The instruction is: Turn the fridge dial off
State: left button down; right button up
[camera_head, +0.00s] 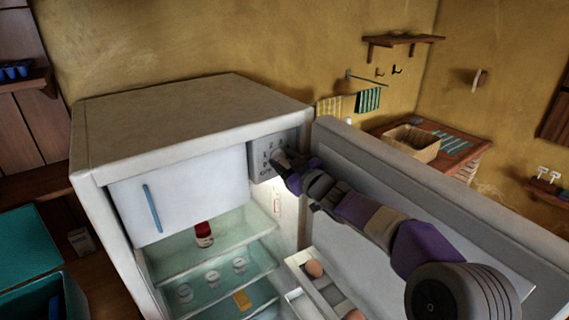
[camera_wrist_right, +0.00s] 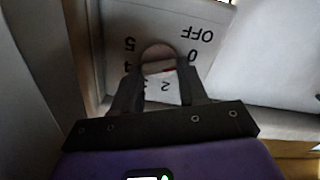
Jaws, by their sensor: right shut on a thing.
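The fridge (camera_head: 200,110) stands open in the head view, its door (camera_head: 420,190) swung out to the right. The dial box (camera_head: 262,158) is on the inner right side, beside the freezer flap. My right gripper (camera_head: 281,160) reaches over the open door to the box. In the right wrist view the round dial (camera_wrist_right: 158,54) sits between the two fingers of my right gripper (camera_wrist_right: 160,82), which are shut on it. The numbers and the word OFF show upside down around the dial. Part of the dial is hidden by the fingers. My left gripper is out of view.
The white freezer flap (camera_head: 185,195) with a blue handle is closed. Below, glass shelves hold a red-lidded jar (camera_head: 204,234) and several other items. The door shelf holds eggs (camera_head: 314,268). A wooden counter with a basket (camera_head: 410,143) stands behind.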

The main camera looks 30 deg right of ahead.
dwell(0.3)
jog(key=o, duration=1.1)
jog(key=shift+c, duration=0.2)
jog(key=s, duration=0.7)
jog(key=shift+s+d+p, duration=0.25)
jog(key=shift+d+p, duration=0.05)
